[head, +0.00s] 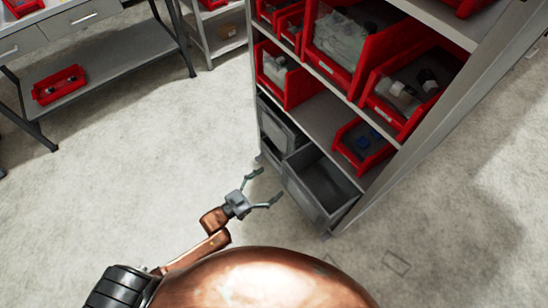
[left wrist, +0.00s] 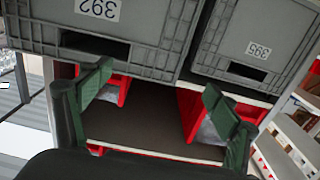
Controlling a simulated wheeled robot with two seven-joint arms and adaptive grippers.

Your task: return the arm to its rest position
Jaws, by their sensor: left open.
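My left gripper (head: 268,186) is at the end of the copper-coloured arm in the head view, low in front of the shelf. Its two fingers are spread apart with nothing between them. In the left wrist view the dark green fingers (left wrist: 157,97) are wide apart, with the shelf front beyond them. The head view shows a gap of floor between the gripper and the shelf's grey bins. My right gripper is not in view.
The shelf (head: 400,190) holds red bins (head: 360,50) above and two grey bins at the bottom, one (head: 304,192) open-topped and empty-looking. Grey bins labelled 392 (left wrist: 130,30) and 395 (left wrist: 255,45) show upside down. A workbench (head: 110,60) stands upper left. Floor is clear left of the gripper.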

